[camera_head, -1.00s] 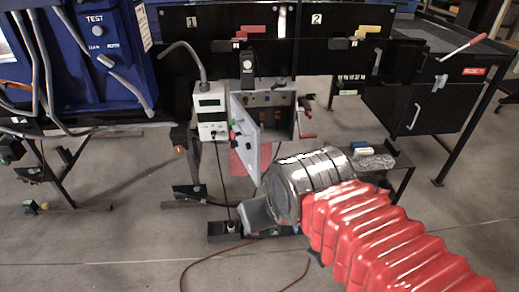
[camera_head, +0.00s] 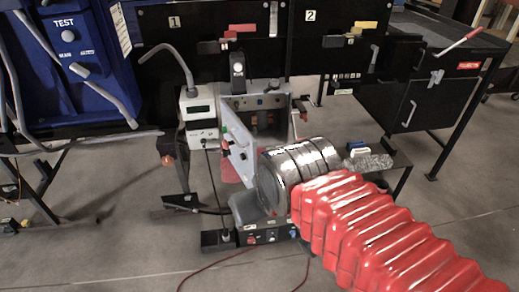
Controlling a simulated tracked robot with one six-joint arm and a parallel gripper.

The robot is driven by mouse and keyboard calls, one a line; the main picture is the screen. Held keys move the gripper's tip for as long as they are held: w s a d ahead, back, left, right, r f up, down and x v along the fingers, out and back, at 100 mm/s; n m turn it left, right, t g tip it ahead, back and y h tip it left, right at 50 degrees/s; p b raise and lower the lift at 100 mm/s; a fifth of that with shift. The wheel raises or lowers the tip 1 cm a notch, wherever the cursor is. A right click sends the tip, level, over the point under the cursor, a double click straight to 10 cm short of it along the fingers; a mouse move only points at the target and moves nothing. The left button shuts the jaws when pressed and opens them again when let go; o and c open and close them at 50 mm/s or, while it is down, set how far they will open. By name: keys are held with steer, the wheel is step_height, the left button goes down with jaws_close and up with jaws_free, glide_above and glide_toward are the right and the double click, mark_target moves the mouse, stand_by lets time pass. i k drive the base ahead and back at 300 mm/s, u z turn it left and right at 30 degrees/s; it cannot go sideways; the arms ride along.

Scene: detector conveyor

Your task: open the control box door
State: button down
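The control box (camera_head: 271,87) is a grey metal box below the black panels, left of centre. Its door (camera_head: 238,150) stands swung open toward me and the left, with a green and a red button on its face. Part of the box interior (camera_head: 262,118) shows behind the door. My arm, with a red ribbed sleeve and a silver wrist, comes in from the lower right. My gripper (camera_head: 248,208) is a grey shape at the end of the wrist, low and close to the door's lower edge. Its fingers are not clear, and I cannot tell whether it touches the door.
A white meter unit (camera_head: 200,117) stands left of the box. A small shelf (camera_head: 395,160) holding a blue-and-white item is at the right. A black base unit with buttons (camera_head: 268,237) lies on the floor below my gripper. Blue TEST equipment (camera_head: 70,60) is at the upper left.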

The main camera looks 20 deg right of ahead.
mark_target(233, 150)
steer(key=u, duration=0.05)
steer(key=i, duration=1.15)
steer(key=u, duration=0.05)
